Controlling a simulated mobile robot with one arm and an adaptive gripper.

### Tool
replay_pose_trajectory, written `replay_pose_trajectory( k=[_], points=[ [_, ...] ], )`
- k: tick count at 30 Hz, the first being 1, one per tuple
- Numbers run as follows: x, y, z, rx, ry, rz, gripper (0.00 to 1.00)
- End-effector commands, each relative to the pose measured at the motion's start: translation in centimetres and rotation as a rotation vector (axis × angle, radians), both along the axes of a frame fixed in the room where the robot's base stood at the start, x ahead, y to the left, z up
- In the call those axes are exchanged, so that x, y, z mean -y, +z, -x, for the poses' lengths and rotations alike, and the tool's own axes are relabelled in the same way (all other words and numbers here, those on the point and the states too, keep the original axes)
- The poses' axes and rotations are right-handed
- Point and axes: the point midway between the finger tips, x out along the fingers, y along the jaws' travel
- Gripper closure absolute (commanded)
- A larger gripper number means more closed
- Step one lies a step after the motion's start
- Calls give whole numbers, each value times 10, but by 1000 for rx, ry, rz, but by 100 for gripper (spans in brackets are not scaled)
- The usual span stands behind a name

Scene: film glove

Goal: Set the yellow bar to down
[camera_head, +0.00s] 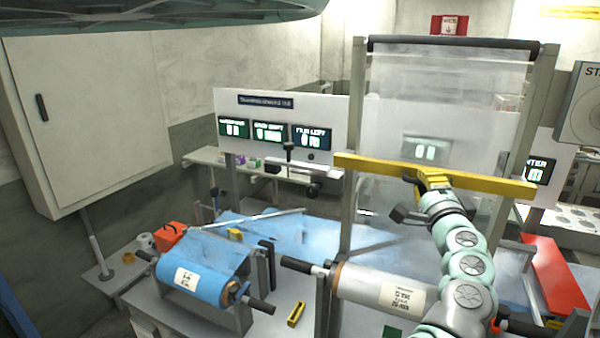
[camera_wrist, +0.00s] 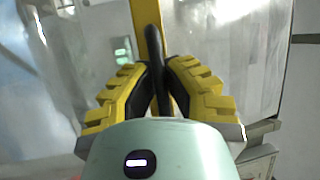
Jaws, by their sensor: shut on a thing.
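The yellow bar (camera_head: 375,165) runs nearly level across the front of the clear film frame, raised well above the table. My gripper (camera_head: 418,181) is at the bar, near its middle. In the wrist view, the yellow bar (camera_wrist: 146,25) runs up from behind the fingers. My gripper (camera_wrist: 157,80) is shut there on a slim black handle (camera_wrist: 163,65) in front of the bar. The fingers hide the lower part of the handle and where it joins the bar.
A clear film sheet (camera_head: 440,100) hangs behind the bar between two grey posts. Below are a blue film roll (camera_head: 200,270) and a clear film roll (camera_head: 375,287). A red panel (camera_head: 553,275) lies at right. A white cabinet (camera_head: 90,120) stands at left.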

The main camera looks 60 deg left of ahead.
Motion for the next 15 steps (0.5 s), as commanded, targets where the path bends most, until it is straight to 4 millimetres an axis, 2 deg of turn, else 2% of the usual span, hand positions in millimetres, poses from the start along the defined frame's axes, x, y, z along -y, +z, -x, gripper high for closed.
replay_pose_trajectory(
  k=[1,10,11,15],
  points=[
    [0,-6,0,-3,-1,10,100],
    [0,-8,-1,-5,-3,17,100],
    [0,-8,-1,-5,-3,17,87],
    [0,-7,0,-5,-3,15,73]
  ],
)
